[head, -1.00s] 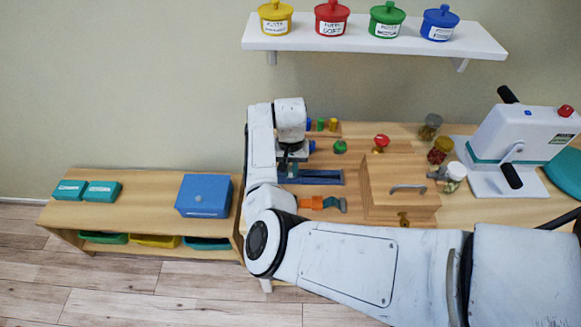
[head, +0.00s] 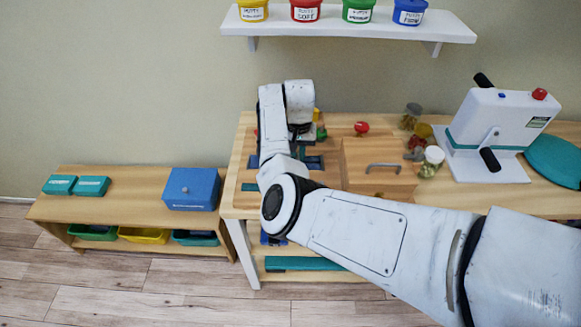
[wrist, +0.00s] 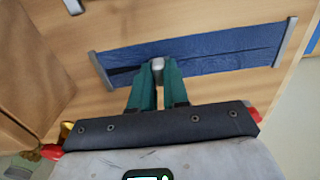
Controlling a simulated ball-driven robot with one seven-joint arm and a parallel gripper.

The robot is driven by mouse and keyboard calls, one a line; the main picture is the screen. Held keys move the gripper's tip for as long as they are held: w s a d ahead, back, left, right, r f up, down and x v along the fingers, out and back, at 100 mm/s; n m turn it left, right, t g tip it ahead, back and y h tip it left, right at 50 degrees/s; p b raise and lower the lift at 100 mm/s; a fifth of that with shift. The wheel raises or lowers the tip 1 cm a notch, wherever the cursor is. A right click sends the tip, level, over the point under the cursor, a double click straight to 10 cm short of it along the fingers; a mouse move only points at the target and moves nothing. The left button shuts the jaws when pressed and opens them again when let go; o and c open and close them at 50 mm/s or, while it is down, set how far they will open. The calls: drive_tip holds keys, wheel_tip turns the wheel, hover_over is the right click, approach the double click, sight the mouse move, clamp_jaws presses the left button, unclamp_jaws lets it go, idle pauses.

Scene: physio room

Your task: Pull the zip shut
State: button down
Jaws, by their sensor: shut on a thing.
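The zip is set in a dark blue fabric strip (wrist: 215,52) on the wooden board, with a grey bar at each end. In the wrist view the strip runs across the picture; its grey zip slider (wrist: 157,66) is left of the middle. A dark gap shows left of the slider; a thin seam runs to its right. My gripper (wrist: 157,78) has its teal fingers shut on the slider's pull. In the head view the strip (head: 315,162) shows partly on both sides of my arm, which hides the slider and most of my gripper.
A wooden box (head: 378,168) with a grey handle stands right of the strip. Jars (head: 432,160) and a white press machine (head: 500,125) are further right. A low bench with a blue box (head: 192,188) is at left. The putty shelf (head: 345,30) hangs above.

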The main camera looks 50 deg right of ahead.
sight(316, 162)
drive_tip(key=s+d+p, duration=0.1)
drive_tip(key=s, duration=0.1)
drive_tip(key=s+d, duration=0.2)
drive_tip(key=shift+s+d+r+p, duration=0.15)
drive_tip(key=shift+d+p, duration=0.1)
drive_tip(key=shift+p, duration=0.15)
drive_tip(key=shift+s, duration=0.1)
drive_tip(key=shift+d, duration=0.1)
drive_tip(key=c, duration=1.1)
unclamp_jaws()
drive_tip(key=shift+s, duration=0.1)
drive_tip(key=shift+r, duration=0.3)
wheel_tip(316, 162, up, 10)
drive_tip(key=shift+b, duration=0.55)
